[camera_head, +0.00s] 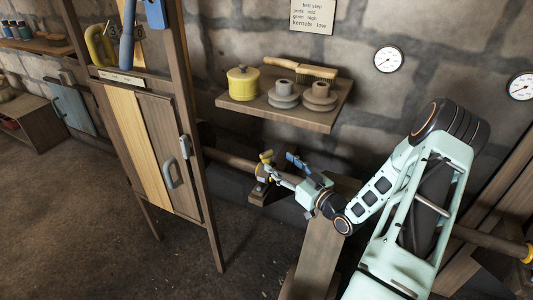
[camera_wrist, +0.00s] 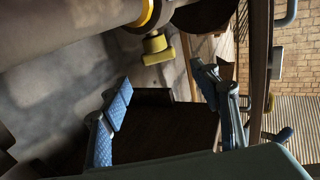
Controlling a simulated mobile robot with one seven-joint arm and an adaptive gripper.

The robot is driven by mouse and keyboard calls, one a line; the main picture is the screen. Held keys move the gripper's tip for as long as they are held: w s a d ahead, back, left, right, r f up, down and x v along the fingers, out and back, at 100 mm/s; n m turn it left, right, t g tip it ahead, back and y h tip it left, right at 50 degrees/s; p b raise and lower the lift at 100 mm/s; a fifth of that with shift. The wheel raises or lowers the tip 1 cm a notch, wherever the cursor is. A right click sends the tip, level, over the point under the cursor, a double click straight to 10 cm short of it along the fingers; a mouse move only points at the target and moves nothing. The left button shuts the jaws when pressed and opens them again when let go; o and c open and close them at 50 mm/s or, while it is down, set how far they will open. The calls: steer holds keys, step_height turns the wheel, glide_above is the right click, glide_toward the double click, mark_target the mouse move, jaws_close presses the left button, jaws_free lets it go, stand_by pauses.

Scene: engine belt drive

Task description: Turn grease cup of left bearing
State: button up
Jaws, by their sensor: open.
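The left bearing (camera_head: 262,174) sits on the shaft below the wall shelf in the head view. Its small yellow grease cup (camera_head: 266,157) shows at the top. In the wrist view the yellow grease cup (camera_wrist: 156,48) hangs beside the dark bearing, near the top middle, with a yellow collar (camera_wrist: 146,12) on the shaft above it. My gripper (camera_head: 281,166) is just right of the bearing. In the wrist view my gripper (camera_wrist: 163,80) is open, its blue-padded fingers apart. The cup appears beyond the fingertips, between their lines, and nothing is held.
The shaft (camera_head: 228,159) runs behind my arm. A wooden cabinet (camera_head: 150,140) stands close on the left. A shelf (camera_head: 310,117) with a yellow pot (camera_head: 243,83) and pulleys (camera_head: 319,97) hangs above. A wooden post (camera_head: 320,255) stands under my wrist.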

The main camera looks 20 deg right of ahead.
mark_target(268, 153)
steer(key=b+x, duration=0.1)
steer(key=x, duration=0.7)
steer(key=shift+w+f, duration=0.1)
steer(key=c, duration=1.2)
